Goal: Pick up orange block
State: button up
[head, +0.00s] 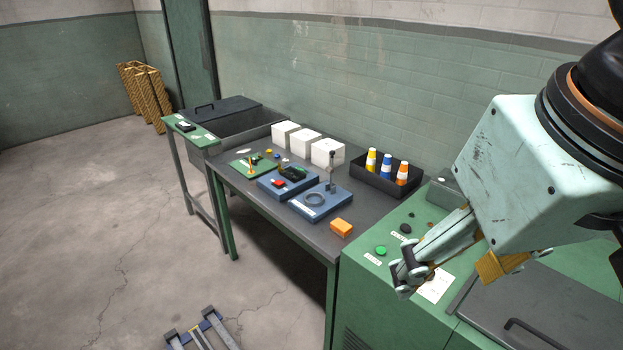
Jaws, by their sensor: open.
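The orange block (341,228) lies on the grey tabletop (262,209) near its front right edge, just left of the green cabinet. My gripper (408,275) hangs at the right of the head view, over the green cabinet top. It is open, and no object shows in it. It is to the right of the orange block and apart from it. Part of the gripper is hidden behind its own links.
Blue fixtures (320,202) stand just behind the block. A black tray (386,185) with yellow, blue and orange bobbins and several white boxes (327,152) line the back. The green cabinet (350,269) carries buttons and a dark lid (545,310).

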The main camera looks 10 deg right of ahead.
jog(key=shift+w, duration=0.1)
dwell(0.3)
jog(key=w+f+m+g+p, duration=0.25)
jog(key=w+m, duration=0.25)
jog(key=w, duration=3)
jog(key=w+d+f+m+p, duration=0.1)
jog(key=w+f+m+p, duration=0.1)
jog(key=w+f, duration=1.1)
jog(key=w+d+f+m+g+p, duration=0.1)
jog(key=w+f+m, duration=0.3)
jog(key=w+f, duration=0.9)
notch_tip(320, 180, down, 4)
jog(key=shift+w+d+f+p, duration=0.15)
jog(key=shift+w+d+p, duration=0.1)
jog(key=shift+p, duration=0.2)
jog(key=shift+f+g, duration=0.1)
jog(key=shift+g, duration=0.15)
